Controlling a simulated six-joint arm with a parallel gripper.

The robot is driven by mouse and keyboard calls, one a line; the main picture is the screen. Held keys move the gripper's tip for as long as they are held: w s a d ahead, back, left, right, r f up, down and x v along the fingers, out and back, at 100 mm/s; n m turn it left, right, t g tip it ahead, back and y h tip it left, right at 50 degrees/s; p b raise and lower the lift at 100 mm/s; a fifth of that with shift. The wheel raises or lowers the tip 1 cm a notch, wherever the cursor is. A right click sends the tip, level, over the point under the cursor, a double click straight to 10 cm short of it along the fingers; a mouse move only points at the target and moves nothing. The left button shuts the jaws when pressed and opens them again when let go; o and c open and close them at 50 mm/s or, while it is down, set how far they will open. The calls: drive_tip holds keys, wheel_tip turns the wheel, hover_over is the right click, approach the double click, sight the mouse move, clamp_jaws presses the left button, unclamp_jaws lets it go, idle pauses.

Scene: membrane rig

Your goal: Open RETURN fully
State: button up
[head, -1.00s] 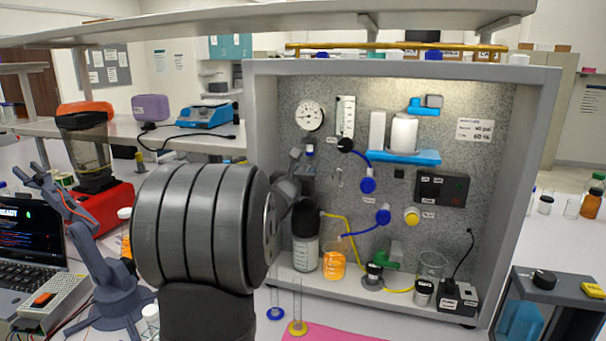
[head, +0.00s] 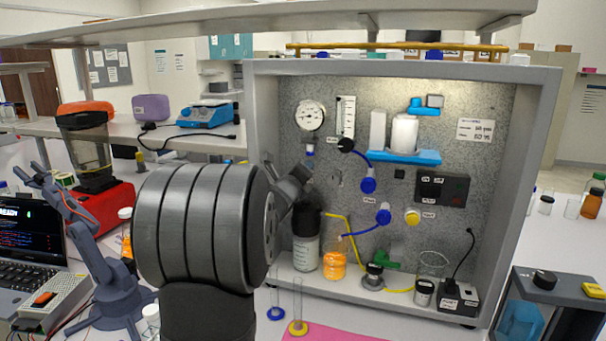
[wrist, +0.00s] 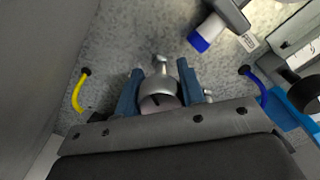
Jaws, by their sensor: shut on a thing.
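My gripper (wrist: 160,88) is shut on a rounded grey metal handle (wrist: 158,90), one blue-grey finger on each side of it. A small metal stem shows just beyond the handle, against the speckled panel. I take this handle to be RETURN; no label on it can be read. In the head view my gripper (head: 296,184) reaches the left part of the panel (head: 440,155), with its jaws tilted. My wrist hides the handle there, so its opening angle cannot be told.
A gauge (head: 310,115) with a blue-tipped fitting is above my gripper. A black-capped bottle (head: 306,250) and an orange-filled beaker (head: 334,267) stand below. Yellow tubing (wrist: 77,92) and blue tubing (wrist: 262,85) lie either side. The cabinet's left wall (head: 263,110) is close.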

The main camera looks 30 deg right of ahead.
drive_tip(key=shift+n, duration=0.9)
drive_tip(key=o, duration=1)
drive_tip(key=v, duration=1.7)
drive_tip(key=shift+s+a, duration=0.15)
